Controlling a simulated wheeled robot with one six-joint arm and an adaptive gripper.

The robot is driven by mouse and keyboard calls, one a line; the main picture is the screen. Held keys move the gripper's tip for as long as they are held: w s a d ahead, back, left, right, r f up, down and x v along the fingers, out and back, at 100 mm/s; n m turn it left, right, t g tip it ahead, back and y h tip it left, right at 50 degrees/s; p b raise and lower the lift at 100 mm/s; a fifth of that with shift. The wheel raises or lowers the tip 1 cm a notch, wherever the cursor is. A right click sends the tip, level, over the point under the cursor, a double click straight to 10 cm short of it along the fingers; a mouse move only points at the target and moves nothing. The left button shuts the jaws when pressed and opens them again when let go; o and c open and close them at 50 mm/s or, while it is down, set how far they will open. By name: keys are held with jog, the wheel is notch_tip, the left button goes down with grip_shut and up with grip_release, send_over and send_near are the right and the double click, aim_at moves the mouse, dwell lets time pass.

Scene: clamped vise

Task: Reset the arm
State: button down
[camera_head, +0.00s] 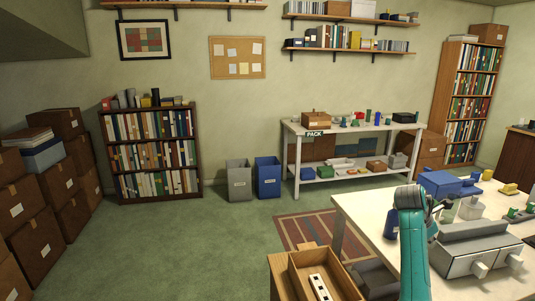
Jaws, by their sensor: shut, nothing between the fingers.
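My teal arm (413,245) rises at the front of the white table on the right, bent at its top. My gripper (437,208) shows as small dark grey parts just right of the arm's top, above the table. It is shut with nothing in it. The arm partly hides it, and its fingers are hard to make out.
A grey block with knobs (478,249), possibly a vise, sits on the white table (375,203) close right of my arm. A blue box (438,184) and a dark blue bottle (391,225) stand nearby. An open brown box (284,279) is left.

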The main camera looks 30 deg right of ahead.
jog(key=a+f+m+t, duration=0.3)
jog(key=a+f+t, duration=0.3)
jog(key=a+f, duration=1.85)
jog(key=s+a+f+m+t+y, duration=0.1)
jog(key=s+a+f+t, duration=0.3)
jog(key=a, duration=0.6)
jog(key=s+a+r+m+t+y, duration=0.2)
jog(key=s+a+m+t+y, duration=0.15)
jog(key=s+a, duration=1.15)
jog(key=s+a+r+m+t+y, duration=0.1)
jog(key=s+a+r+m, duration=0.2)
jog(key=s+r, duration=0.5)
jog(key=s+a+r+m+t+y, duration=0.1)
jog(key=s+a+r+m, duration=0.3)
jog(key=s+r, duration=0.4)
jog(key=shift+a+r+y, duration=0.2)
jog(key=shift+a+y, duration=0.1)
jog(key=shift+y, duration=0.15)
jog(key=shift+m+t, duration=0.25)
